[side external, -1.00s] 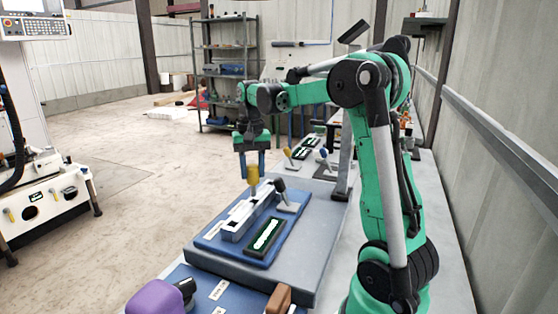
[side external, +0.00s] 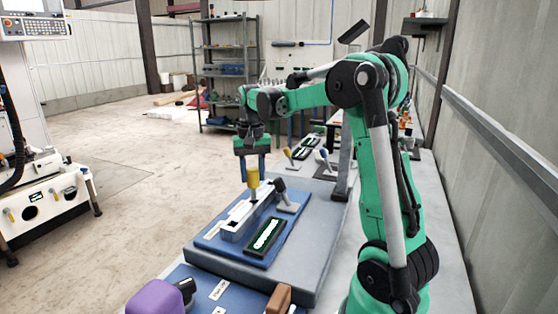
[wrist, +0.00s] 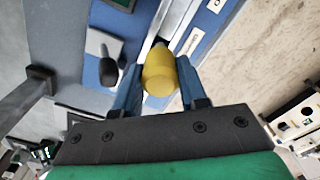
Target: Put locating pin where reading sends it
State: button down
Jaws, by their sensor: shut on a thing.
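My gripper (side external: 253,172) is shut on the yellow handle (side external: 253,180) of the locating pin, which hangs upright at the far end of the pale block fixture (side external: 241,222). The wrist view shows my gripper (wrist: 158,88) with a blue finger on each side of the yellow handle (wrist: 159,74). The pin's lower end is hidden, so I cannot tell whether it is seated in the block. A black-framed readout (side external: 263,240) with a pale trace lies beside the block; its value is too small to read.
A dark-knobbed part (side external: 286,196) stands close right of the block, on the blue mat (side external: 215,248). A purple object (side external: 155,297) and a brown block (side external: 278,300) stand at the near edge. More handled parts and readouts lie farther back along the bench.

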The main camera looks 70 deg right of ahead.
aim_at(253, 183)
jog(key=shift+f, duration=1.6)
jog(key=shift+c, duration=2)
grip_release()
jog(key=shift+r, duration=2.8)
